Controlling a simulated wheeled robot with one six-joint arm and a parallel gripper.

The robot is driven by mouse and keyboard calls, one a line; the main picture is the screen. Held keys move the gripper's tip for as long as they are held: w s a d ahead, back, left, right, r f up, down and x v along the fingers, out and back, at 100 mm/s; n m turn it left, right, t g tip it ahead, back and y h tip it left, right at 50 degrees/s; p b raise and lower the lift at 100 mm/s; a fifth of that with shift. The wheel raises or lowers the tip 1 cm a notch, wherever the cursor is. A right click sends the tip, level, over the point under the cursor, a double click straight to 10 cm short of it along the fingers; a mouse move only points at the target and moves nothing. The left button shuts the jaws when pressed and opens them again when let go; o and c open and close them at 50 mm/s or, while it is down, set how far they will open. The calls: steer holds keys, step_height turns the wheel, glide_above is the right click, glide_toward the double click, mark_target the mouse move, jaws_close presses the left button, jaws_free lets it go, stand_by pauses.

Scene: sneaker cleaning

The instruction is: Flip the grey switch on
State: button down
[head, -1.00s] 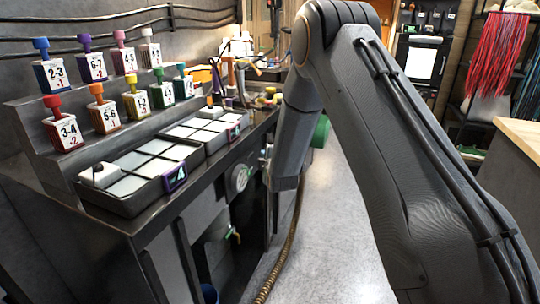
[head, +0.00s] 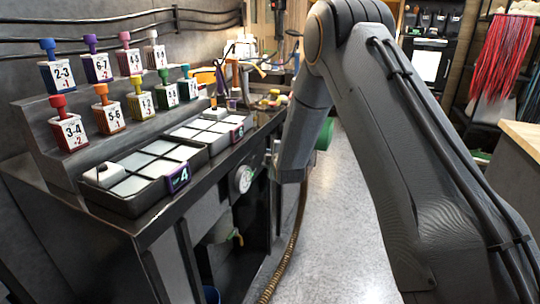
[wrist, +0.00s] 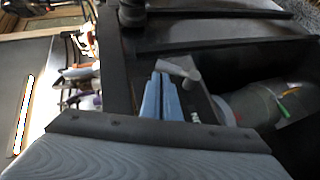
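A light grey handle-like piece (wrist: 180,68), which looks like the grey switch, shows in the wrist view just beyond my fingertips. My gripper (wrist: 160,78) has two blue-grey fingers lying side by side with almost no gap, and I see nothing held between them. The fingertips are very close to the grey piece; I cannot tell whether they touch it. In the head view my forearm hangs down beside the front of the dark workbench (head: 150,222), and my gripper is hidden there. Whether the switch is on or off cannot be read.
A round gauge (head: 243,178) sits on the bench front, left of my forearm. Two trays with white pads, the near one (head: 150,205) among them, and several numbered bottles stand on top. A brown hose (head: 290,245) runs down to the floor. The floor (head: 340,220) beside it is clear.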

steer(key=shift+r, duration=0.25)
steer(key=s+r, duration=0.6)
steer(key=s, duration=0.5)
steer(key=shift+s+a+r+p, duration=0.15)
steer(key=shift+a+p, duration=0.05)
steer(key=shift+p, duration=0.25)
steer(key=s+d+m+g, duration=0.4)
steer(key=s+m, duration=0.1)
steer(key=s, duration=0.8)
steer(key=s+d+f+m+g+h, duration=0.1)
steer(key=s+d+m+g, duration=0.3)
steer(key=s, duration=0.9)
steer(key=s+d+f+m+g+h, duration=0.1)
steer(key=s+d+m+g, duration=0.4)
steer(key=s, duration=0.9)
steer(key=m+g+p, duration=0.1)
steer(key=m, duration=0.2)
steer(key=shift+f, duration=0.25)
